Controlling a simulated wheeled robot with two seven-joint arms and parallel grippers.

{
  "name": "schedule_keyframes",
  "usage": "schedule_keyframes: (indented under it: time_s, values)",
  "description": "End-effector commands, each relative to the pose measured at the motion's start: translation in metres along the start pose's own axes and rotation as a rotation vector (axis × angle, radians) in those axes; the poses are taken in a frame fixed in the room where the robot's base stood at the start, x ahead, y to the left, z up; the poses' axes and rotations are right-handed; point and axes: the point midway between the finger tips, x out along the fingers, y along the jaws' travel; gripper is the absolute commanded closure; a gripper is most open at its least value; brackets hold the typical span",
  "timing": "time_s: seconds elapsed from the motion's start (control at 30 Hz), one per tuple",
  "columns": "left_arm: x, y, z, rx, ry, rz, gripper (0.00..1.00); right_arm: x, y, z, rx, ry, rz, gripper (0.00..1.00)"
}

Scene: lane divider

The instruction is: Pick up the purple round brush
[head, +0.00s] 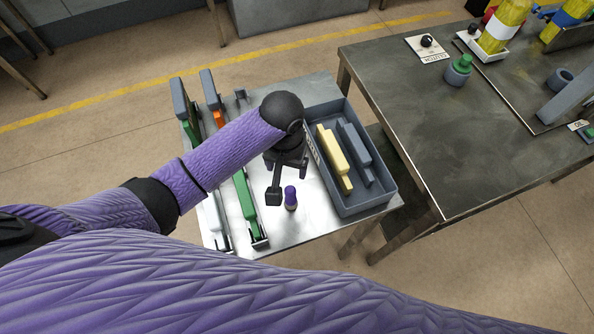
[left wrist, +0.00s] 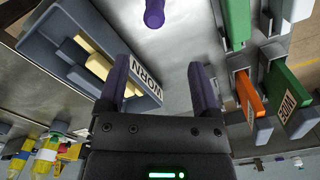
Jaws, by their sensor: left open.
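The purple round brush (head: 290,198) stands on the metal table, small, with a purple top and a tan lower part. It also shows at the top edge of the left wrist view (left wrist: 154,12), where it is cut off. My left gripper (head: 286,174) is above the table, open and empty, with the brush apart from it on the near side. In the left wrist view the two purple fingers (left wrist: 158,75) are spread wide, and the brush lies beyond their tips, roughly in line with the gap. My right gripper is not in view.
A grey bin (head: 376,201) labelled WORN, holding yellow and grey pieces, stands right of the brush. Upright holders with green (head: 245,195), orange and white pieces stand left. A dark workbench (head: 440,130) is farther right. Bare metal tabletop surrounds the brush.

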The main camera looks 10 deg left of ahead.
Motion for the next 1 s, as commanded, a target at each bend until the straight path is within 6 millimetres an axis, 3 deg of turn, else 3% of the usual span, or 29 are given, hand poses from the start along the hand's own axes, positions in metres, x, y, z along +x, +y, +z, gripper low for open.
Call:
schedule_keyframes:
  time_s: [0.1, 0.47, 0.73, 0.77, 1.0]
  values:
    - [0.027, 0.0, 0.001, 0.0, -0.003, -0.002, 0.18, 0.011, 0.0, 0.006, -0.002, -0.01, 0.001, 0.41]
    - [0.091, 0.008, 0.006, 0.001, -0.002, -0.002, 0.18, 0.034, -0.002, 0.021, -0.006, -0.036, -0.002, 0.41]
    - [0.096, 0.008, 0.005, 0.002, 0.001, -0.001, 0.18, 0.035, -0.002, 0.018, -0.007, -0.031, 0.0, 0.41]
    - [0.096, 0.008, 0.005, 0.002, 0.001, -0.001, 0.2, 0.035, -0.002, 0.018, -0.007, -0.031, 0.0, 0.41]
    - [0.096, 0.008, 0.005, 0.002, 0.001, -0.001, 0.71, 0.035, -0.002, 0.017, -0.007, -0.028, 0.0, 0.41]
